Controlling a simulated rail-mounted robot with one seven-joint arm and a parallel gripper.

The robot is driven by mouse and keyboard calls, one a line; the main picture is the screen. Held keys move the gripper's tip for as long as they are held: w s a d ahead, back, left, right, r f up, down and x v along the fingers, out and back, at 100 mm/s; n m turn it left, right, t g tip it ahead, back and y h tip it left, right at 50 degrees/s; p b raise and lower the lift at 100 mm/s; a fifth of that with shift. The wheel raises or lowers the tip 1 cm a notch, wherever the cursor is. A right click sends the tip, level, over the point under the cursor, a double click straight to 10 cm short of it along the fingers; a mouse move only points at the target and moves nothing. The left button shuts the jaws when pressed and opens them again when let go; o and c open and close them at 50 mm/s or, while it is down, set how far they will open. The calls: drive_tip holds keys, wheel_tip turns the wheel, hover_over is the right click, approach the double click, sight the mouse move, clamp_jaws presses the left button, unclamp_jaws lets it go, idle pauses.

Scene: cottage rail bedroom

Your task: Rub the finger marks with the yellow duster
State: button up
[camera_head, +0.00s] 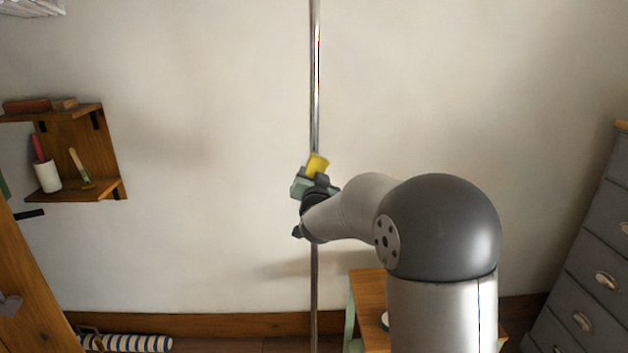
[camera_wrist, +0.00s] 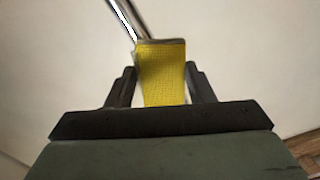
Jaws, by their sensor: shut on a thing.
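The yellow duster (camera_head: 318,165) is in my gripper (camera_head: 316,174), in front of a vertical metal pole (camera_head: 316,80). In the wrist view the duster (camera_wrist: 163,75) is a yellow textured block, held between the two dark fingers of my gripper (camera_wrist: 162,88). The pole (camera_wrist: 123,18) runs behind the duster's upper left there. I cannot tell whether the duster touches the pole or the wall. No finger marks can be made out clearly in either view.
A cream wall (camera_head: 200,120) fills the back. A wooden shelf (camera_head: 105,190) holds a white cup (camera_head: 47,176) and a brush at left. A wooden table (camera_head: 372,310) stands below my arm. A grey drawer chest (camera_head: 590,260) is at right. A striped roll (camera_head: 130,342) lies at lower left.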

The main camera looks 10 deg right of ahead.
wheel_tip(320, 180, down, 3)
drive_tip(key=b, duration=0.4)
drive_tip(key=shift+f, duration=0.2)
drive_tip(key=shift+s+a+b, duration=0.2)
drive_tip(key=shift+s+b, duration=0.5)
drive_tip(key=shift+s, duration=0.75)
drive_tip(key=shift+s+a+b, duration=0.2)
drive_tip(key=shift+s+b, duration=0.45)
drive_tip(key=shift+s, duration=0.8)
drive_tip(key=shift+s, duration=0.1)
drive_tip(key=shift+s+a+b, duration=0.2)
drive_tip(key=shift+s+b, duration=0.65)
drive_tip(key=shift+s, duration=0.55)
